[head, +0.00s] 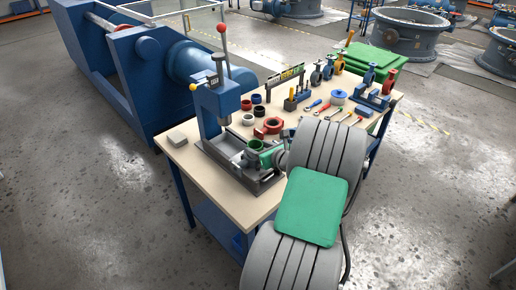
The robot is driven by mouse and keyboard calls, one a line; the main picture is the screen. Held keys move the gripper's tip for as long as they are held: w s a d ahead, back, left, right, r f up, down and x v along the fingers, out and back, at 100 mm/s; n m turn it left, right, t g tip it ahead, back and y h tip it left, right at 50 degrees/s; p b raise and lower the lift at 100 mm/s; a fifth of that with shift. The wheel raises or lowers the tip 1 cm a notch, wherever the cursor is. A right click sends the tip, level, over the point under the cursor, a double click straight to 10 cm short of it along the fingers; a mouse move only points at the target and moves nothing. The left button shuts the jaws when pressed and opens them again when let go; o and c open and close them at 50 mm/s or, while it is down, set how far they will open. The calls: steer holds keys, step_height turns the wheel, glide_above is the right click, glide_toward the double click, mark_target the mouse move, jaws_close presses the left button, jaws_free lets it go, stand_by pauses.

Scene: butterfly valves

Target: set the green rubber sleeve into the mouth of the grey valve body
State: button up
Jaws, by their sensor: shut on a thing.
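My gripper (253,156) is small in the head view, at the front of the workbench beside the blue press. It is shut on the green rubber sleeve (256,143), which shows as a short, dark-centred green ring at the gripper. The grey valve body (236,158) seems to be the grey part in the dark fixture at the foot of the press, just left of my gripper. The gripper and press partly cover it. I cannot tell whether the sleeve touches its mouth or is above it.
The blue press (218,100) with a red-knobbed lever stands close on the left. Behind are several dark rings, a red ring (272,125), hand tools, small valves and a green crate (368,62).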

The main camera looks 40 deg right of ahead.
steer(key=shift+f, duration=0.45)
stand_by(0.4)
steer(key=o, duration=1.4)
steer(key=shift+r, duration=0.1)
step_height(320, 180, up, 7)
steer(key=p, duration=0.7)
